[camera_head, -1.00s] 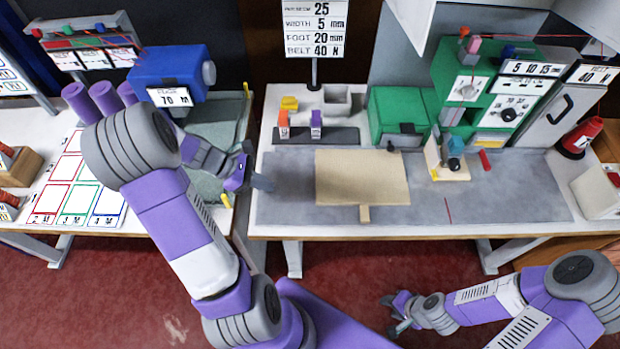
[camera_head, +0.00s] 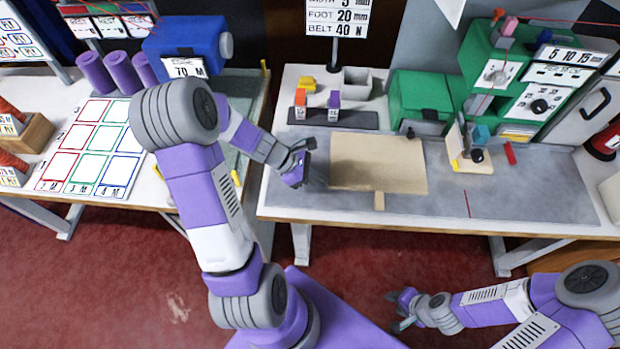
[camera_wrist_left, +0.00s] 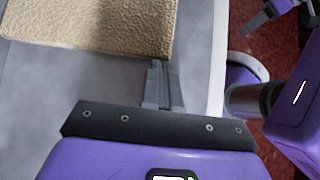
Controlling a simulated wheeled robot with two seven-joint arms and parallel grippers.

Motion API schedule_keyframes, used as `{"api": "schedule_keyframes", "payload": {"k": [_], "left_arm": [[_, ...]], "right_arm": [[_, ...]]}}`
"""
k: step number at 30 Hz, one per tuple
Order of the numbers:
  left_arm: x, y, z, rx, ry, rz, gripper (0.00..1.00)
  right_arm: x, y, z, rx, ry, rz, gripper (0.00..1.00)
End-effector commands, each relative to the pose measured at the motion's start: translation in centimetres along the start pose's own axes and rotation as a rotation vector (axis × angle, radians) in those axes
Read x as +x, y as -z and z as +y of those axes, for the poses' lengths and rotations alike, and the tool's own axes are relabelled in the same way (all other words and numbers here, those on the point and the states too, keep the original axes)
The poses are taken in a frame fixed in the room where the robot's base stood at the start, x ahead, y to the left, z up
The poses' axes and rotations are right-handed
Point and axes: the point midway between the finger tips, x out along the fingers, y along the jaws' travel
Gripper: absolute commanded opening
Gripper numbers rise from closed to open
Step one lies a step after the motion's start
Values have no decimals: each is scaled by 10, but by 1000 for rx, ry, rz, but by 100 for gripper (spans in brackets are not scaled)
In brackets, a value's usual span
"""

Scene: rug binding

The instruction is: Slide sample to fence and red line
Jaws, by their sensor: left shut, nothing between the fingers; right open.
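The sample (camera_head: 378,163), a flat beige textured rectangle with a small tab at its front edge, lies on the grey work surface. A thin red line (camera_head: 467,204) is on that surface, right of the sample and apart from it. A small wooden block assembly with a dark knob (camera_head: 470,158) stands behind the line; I cannot tell which part is the fence. My left gripper (camera_wrist_left: 160,70) is shut and empty, its tips close to a sample corner; contact is unclear. In the head view it is at the sample's left. My right gripper (camera_head: 400,312) is open, in front of the table.
A green machine (camera_head: 421,100) and a black base with orange and purple pieces (camera_head: 334,118) stand behind the sample. A small red piece (camera_head: 510,153) lies right of the wooden block. The surface between sample and red line is clear.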

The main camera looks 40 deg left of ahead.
Motion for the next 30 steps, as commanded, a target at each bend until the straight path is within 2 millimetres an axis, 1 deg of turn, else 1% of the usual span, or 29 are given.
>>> {"api": "schedule_keyframes", "payload": {"k": [8,11,14,21,24,27,30], "left_arm": [[0,-1,0,1,0,0,0],[5,-6,0,3,2,-2,0],[20,-20,-1,7,6,-3,0],[69,-68,-2,7,7,-2,0],[83,-82,-1,5,6,-1,0],[91,-90,-1,2,3,0,0],[94,-93,-1,1,2,1,0]], "right_arm": [[0,0,0,0,0,0,43],[0,0,0,0,0,0,43],[1,0,0,0,0,0,43],[4,0,2,0,0,0,43],[5,0,2,0,0,0,43],[6,0,2,0,0,0,43],[6,0,2,0,0,0,43]]}}
